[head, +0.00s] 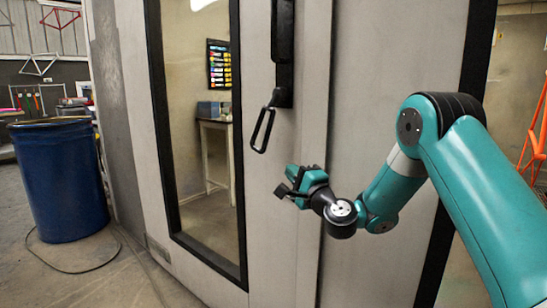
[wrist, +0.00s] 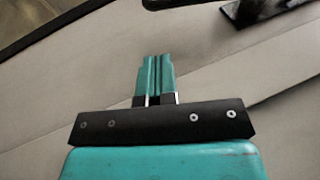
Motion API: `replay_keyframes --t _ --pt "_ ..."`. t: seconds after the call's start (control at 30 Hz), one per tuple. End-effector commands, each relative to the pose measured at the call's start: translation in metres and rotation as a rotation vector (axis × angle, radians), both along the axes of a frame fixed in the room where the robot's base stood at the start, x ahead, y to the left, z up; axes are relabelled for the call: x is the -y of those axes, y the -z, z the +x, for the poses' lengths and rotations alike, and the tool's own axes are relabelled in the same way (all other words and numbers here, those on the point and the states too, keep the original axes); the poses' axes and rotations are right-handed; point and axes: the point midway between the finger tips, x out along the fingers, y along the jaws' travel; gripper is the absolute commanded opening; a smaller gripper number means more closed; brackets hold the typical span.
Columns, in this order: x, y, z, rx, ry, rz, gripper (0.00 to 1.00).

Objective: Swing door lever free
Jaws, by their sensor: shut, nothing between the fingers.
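The door lever (head: 263,128) is a black loop-shaped handle on a dark vertical lock plate (head: 283,50), on the grey booth door (head: 286,210). It hangs tilted down and to the left from the plate's lower end. My gripper (head: 284,190) is below and slightly right of the lever, apart from it, with nothing held. In the wrist view my gripper (wrist: 155,60) shows its two teal fingers together, in front of the pale door surface. A dark piece of the lock hardware (wrist: 250,10) shows at the top right of that view.
The door has a tall black-framed window (head: 240,245) left of the lever. A blue drum (head: 60,180) stands at the left, with a hose or cable (head: 75,270) on the floor. An orange rack (head: 537,135) is at the far right. Floor in front of the door is clear.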

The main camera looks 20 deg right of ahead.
Motion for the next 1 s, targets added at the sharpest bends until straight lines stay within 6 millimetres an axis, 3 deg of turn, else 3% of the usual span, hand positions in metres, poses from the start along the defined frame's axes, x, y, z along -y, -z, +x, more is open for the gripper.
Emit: replay_keyframes --t 0.17,0.43,0.7,1.0 --pt "-0.004 -0.007 0.009 0.0 -0.003 -0.002 0.0" --pt "-0.016 -0.024 0.049 0.002 -0.003 -0.003 0.0" --pt "-0.025 -0.029 0.083 0.001 -0.002 -0.003 0.0" --pt "-0.028 -0.028 0.092 0.0 -0.001 -0.001 0.0"
